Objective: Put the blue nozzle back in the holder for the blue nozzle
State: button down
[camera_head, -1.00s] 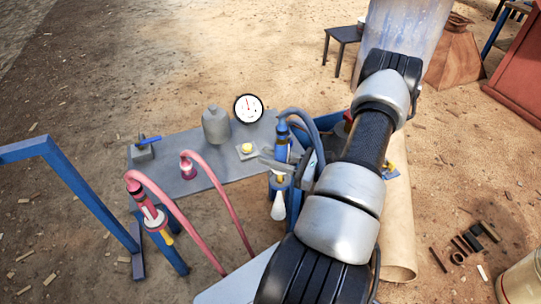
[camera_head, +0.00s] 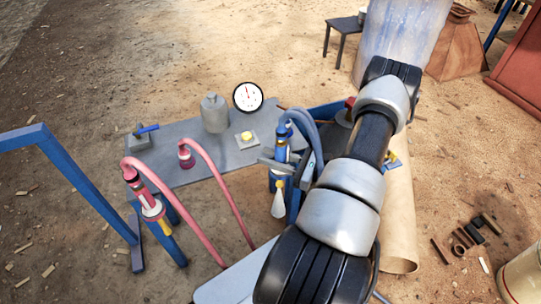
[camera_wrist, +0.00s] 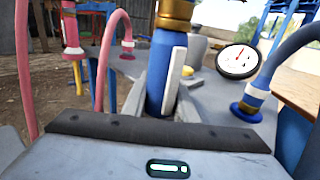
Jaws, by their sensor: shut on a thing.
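The blue nozzle (camera_head: 281,140) hangs upright near the middle of the head view, with a white cone tip (camera_head: 278,205) at its lower end. In the wrist view its blue body (camera_wrist: 164,75) stands in front of my gripper, with a gold collar above and a white strip on its side. My gripper (camera_head: 281,166) is shut on the nozzle's body. A blue part (camera_head: 273,183) shows close behind the nozzle's lower end and may be its holder. My gripper and the nozzle partly hide it; I cannot tell whether they touch.
A red nozzle (camera_head: 148,203) stands at a blue post on the left, with a red hose. The grey table (camera_head: 200,167) behind bears a gauge (camera_head: 248,97), a grey bottle (camera_head: 214,113), a yellow button (camera_head: 246,136) and a blue-handled valve (camera_head: 146,131). A blue hose arches beside my gripper.

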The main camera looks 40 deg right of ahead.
jog(key=c, duration=1.4)
grip_release()
jog(key=shift+o, duration=0.2)
jog(key=p+v, duration=0.2)
jog(key=v, duration=1.5)
jog(key=shift+s, duration=0.2)
